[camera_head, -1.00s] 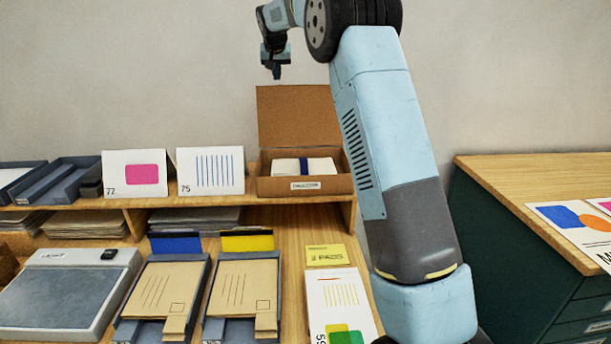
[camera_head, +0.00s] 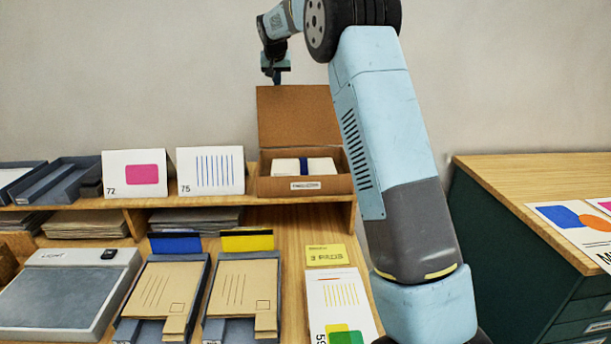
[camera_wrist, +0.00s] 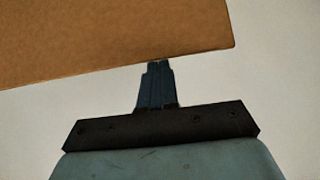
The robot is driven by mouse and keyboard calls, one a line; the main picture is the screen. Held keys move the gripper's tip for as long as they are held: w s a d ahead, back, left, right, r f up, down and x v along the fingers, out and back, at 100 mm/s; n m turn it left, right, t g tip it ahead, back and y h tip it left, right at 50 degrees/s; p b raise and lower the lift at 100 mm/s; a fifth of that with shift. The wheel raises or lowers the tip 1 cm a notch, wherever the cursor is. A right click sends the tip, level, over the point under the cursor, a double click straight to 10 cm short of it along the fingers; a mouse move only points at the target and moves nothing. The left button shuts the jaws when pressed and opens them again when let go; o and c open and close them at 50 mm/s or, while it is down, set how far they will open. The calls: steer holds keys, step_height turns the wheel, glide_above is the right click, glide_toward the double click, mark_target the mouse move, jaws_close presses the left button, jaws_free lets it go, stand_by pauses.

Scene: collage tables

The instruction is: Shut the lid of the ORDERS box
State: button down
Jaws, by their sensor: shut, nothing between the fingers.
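The ORDERS box is a brown cardboard box (camera_head: 275,187) on the raised shelf; the writing on its white front label is too small to read. Its lid (camera_head: 298,116) stands open, upright at the back. A white stack with a blue band (camera_head: 304,166) lies inside. My gripper (camera_head: 277,80) is shut and empty, at the lid's top edge near its left part. In the wrist view, my gripper's fingertips (camera_wrist: 158,65) are together at the edge of the brown lid (camera_wrist: 110,35). I cannot tell whether they touch it.
Cards 72 (camera_head: 134,174) and 75 (camera_head: 211,171) stand left of the box on the shelf (camera_head: 250,203). A green cabinet (camera_head: 500,255) is at right. The wall above the lid is bare.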

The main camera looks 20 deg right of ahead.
steer(key=shift+s+f, duration=0.15)
steer(key=shift+f, duration=0.9)
steer(key=shift+s+f, duration=0.15)
steer(key=shift+f, duration=0.85)
steer(key=shift+a, duration=0.1)
steer(key=shift+s+a+r, duration=0.1)
steer(key=shift+s+a, duration=0.1)
steer(key=shift+s, duration=0.85)
steer(key=shift+s+a+f, duration=0.1)
steer(key=shift+s+a, duration=0.05)
steer(key=shift+s, duration=0.85)
steer(key=shift+s+a+r, duration=0.1)
steer(key=shift+s+a, duration=0.1)
steer(key=shift+s, duration=0.85)
steer(key=shift+s+a, duration=0.25)
steer(key=shift+s, duration=1.15)
steer(key=shift+s+a, duration=0.2)
steer(key=shift+s, duration=1.2)
glide_toward(277, 88)
steer(key=shift+s+a+f, duration=0.15)
steer(key=shift+s, duration=0.55)
steer(key=shift+s+a+f, duration=0.1)
steer(key=shift+s, duration=0.65)
steer(key=shift+s+a+f, duration=0.15)
steer(key=shift+s, duration=0.55)
